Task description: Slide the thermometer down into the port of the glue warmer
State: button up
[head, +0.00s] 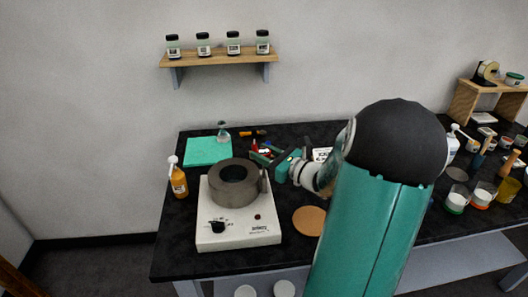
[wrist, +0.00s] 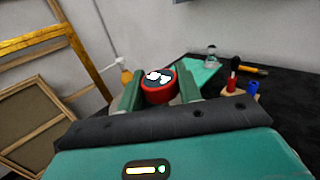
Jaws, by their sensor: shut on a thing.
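The glue warmer (head: 238,237) is a white box with a black knob, carrying a thick dark grey round pot (head: 233,195) with an open middle. A small grey upright piece (head: 264,182) stands at the pot's right side; I cannot tell whether it is the port. My gripper (head: 272,165) is just right of the pot. In the wrist view the thermometer (wrist: 158,86), a red-rimmed round dial, sits between the two green fingers of my gripper (wrist: 160,92), which is shut on it. Its stem is hidden, so I cannot tell whether its tip is in the port.
An orange bottle with a white nozzle (head: 178,180) stands left of the warmer. A green mat (head: 207,151) lies behind it. A round tan disc (head: 309,220) lies to its right. Jars and cups (head: 481,195) crowd the table's right. A shelf (head: 220,59) holds several jars.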

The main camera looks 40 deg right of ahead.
jog(key=shift+f, duration=0.7)
jog(key=o, duration=1)
jog(key=shift+o, duration=0.2)
jog(key=s+d, duration=0.2)
jog(key=s, duration=1.1)
jog(key=shift+s+d+f, duration=0.15)
jog(key=shift+s+d, duration=0.1)
jog(key=shift+s, duration=0.05)
